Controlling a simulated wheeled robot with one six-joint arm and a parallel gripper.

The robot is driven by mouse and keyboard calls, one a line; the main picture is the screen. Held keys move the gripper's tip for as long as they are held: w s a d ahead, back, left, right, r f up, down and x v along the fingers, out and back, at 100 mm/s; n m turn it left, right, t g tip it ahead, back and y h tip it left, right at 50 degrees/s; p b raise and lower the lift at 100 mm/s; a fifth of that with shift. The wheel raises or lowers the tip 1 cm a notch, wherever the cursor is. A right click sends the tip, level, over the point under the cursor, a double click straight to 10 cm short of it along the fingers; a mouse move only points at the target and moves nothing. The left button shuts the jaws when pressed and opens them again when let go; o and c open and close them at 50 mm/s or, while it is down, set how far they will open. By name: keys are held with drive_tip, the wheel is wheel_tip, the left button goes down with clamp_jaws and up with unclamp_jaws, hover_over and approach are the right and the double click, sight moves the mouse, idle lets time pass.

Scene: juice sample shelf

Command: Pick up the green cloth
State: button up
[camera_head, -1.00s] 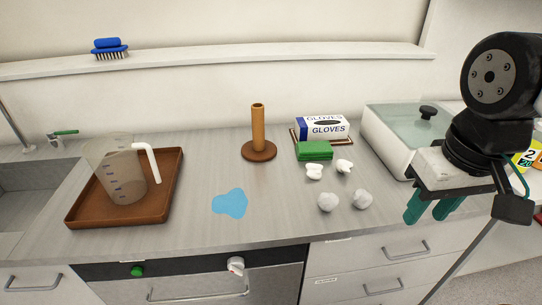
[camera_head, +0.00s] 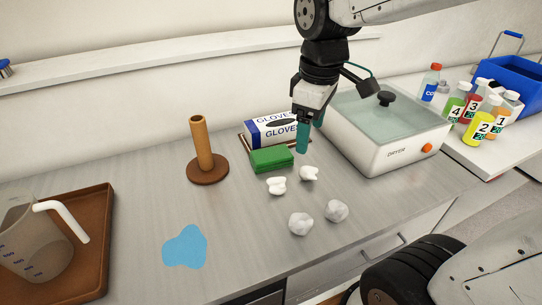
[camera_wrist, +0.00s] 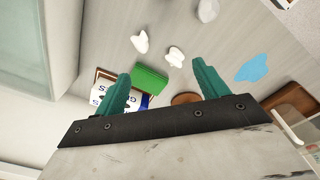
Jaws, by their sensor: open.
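The green cloth (camera_head: 272,159), a folded green block, lies on the counter in front of the gloves box. It also shows in the wrist view (camera_wrist: 150,80), beyond and between my fingers. My gripper (camera_head: 304,140) hangs above the counter, a little to the right of the cloth in the head view, apart from it. In the wrist view its two teal fingers (camera_wrist: 160,84) are spread with nothing held between them.
The gloves box (camera_head: 270,129) stands behind the cloth on a brown tray. White crumpled pieces (camera_head: 277,186) and grey-white lumps (camera_head: 301,223) lie in front. A wooden post (camera_head: 203,145) stands left, a white dryer (camera_head: 390,150) right. A blue puddle (camera_head: 185,247) lies front left.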

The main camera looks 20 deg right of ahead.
sight(271, 154)
drive_tip(key=w+f+n, duration=0.2)
drive_tip(key=w+n, duration=0.1)
drive_tip(key=w, duration=0.1)
drive_tip(key=w+a+f+n, duration=0.1)
drive_tip(key=w+f+n, duration=0.2)
drive_tip(key=w, duration=0.2)
drive_tip(key=w+a+f+n, duration=0.1)
drive_tip(key=w+f+n, duration=0.1)
drive_tip(key=w+n, duration=0.1)
drive_tip(key=shift+w+a+f+g, duration=0.1)
drive_tip(key=shift+w+g, duration=0.05)
drive_tip(key=shift+w, duration=0.25)
drive_tip(key=shift+w+a+f+g, duration=0.1)
drive_tip(key=shift+w+g, duration=0.05)
drive_tip(key=shift+w, duration=0.25)
drive_tip(key=shift+w+f, duration=0.1)
drive_tip(key=shift+f, duration=0.3)
wheel_tip(271, 154, down, 7)
drive_tip(key=shift+a, duration=0.15)
drive_tip(key=shift+c, duration=0.3)
drive_tip(key=c, duration=0.7)
